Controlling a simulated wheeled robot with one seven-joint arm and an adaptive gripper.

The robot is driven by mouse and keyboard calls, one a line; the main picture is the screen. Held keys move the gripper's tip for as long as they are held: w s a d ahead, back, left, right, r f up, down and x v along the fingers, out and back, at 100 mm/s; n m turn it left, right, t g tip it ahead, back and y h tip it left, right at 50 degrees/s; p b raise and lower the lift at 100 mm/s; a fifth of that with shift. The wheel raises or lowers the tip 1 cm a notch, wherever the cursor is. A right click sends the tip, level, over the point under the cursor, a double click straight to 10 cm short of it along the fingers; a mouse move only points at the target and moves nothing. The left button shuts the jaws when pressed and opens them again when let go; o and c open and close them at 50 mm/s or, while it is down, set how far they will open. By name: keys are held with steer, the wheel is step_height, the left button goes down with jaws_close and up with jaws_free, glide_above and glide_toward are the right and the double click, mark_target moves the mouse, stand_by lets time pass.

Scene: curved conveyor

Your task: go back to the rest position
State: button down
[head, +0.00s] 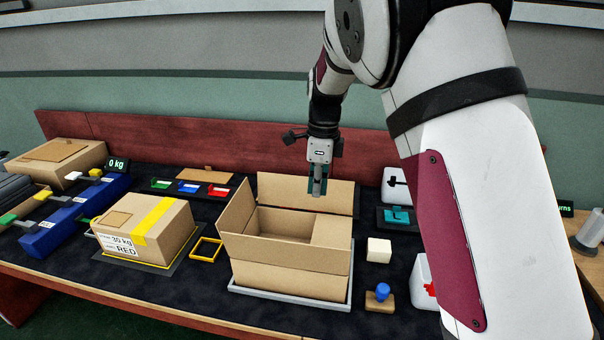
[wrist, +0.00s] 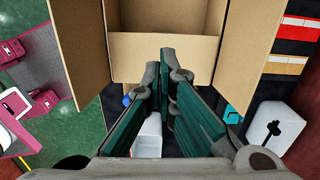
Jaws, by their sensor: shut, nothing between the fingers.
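My gripper (head: 318,186) hangs pointing down above the back part of the open cardboard box (head: 290,282). Its green-padded fingers are shut with nothing between them. In the wrist view the fingers (wrist: 167,85) show close together at the tips, with the open box (wrist: 165,50) beyond them. The box stands on a light grey tray (head: 290,299), its flaps raised. No part of the box interior that shows holds an object.
A taped box marked RED (head: 146,228) stands at the left beside a blue rack (head: 72,220). A cream cube (head: 379,250), a stamp with a blue knob (head: 381,294) and a white container (head: 424,285) sit at the right. Small coloured trays (head: 190,187) lie behind.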

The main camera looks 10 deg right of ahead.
steer(key=s+d+r+n+t+y, duration=0.1)
steer(key=s+d+r+n, duration=0.1)
steer(key=s+r+n, duration=0.55)
steer(key=s+d+r+n+t, duration=0.1)
steer(key=s+d+r+n, duration=0.3)
steer(key=s, duration=0.6)
steer(key=s+d+n+t+h, duration=0.1)
steer(key=s+n+t, duration=0.1)
steer(key=s+n, duration=0.8)
steer(key=s, duration=0.8)
steer(key=shift+d+f+h, duration=0.2)
steer(key=shift+d+h, duration=0.05)
steer(key=shift+h, duration=0.05)
